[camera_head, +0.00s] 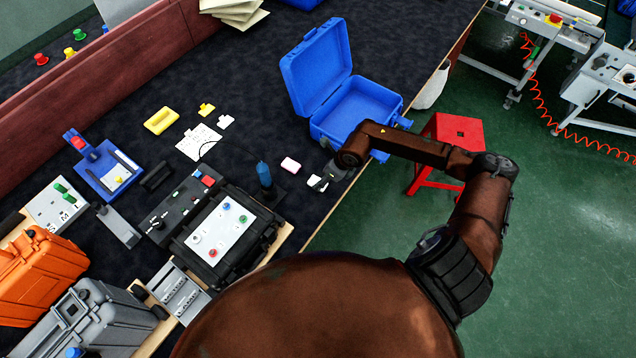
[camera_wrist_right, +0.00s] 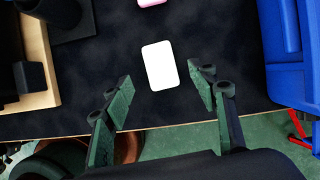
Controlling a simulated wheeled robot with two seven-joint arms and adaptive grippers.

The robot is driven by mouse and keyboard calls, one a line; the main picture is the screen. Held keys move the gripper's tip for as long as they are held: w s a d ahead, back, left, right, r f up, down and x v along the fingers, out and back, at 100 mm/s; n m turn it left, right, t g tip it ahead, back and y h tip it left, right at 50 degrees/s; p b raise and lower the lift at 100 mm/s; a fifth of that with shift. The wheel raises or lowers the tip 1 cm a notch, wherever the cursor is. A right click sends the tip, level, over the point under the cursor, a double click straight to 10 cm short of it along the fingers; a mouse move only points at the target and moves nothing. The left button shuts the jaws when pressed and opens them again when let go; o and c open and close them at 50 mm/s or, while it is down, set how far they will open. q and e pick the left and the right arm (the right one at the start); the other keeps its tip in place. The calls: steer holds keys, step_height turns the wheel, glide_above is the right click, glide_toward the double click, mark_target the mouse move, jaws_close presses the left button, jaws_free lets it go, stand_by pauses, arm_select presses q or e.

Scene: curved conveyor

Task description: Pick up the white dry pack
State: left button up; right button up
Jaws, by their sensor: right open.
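The white dry pack (camera_wrist_right: 159,65) is a small white rounded rectangle lying flat on the dark table mat. In the head view the pack (camera_head: 315,182) shows beside my right gripper (camera_head: 328,178), near the table's front edge. In the right wrist view my right gripper (camera_wrist_right: 157,82) is open, with one green-grey finger to each side of the pack's lower part. The fingers look apart from the pack. My left gripper is not in view.
An open blue case (camera_head: 355,105) stands right of the pack. A pink-and-white block (camera_head: 290,164) lies just behind it. A dark stand with a blue top (camera_head: 264,176) and a black case (camera_head: 228,232) are to the left. A red stool (camera_head: 447,150) stands beyond the table edge.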

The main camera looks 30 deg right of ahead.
steer(key=x, duration=0.4)
steer(key=shift+w+f, duration=0.1)
steer(key=shift+f, duration=0.15)
steer(key=c, duration=1)
steer(key=shift+r, duration=0.15)
steer(key=shift+c, duration=0.2)
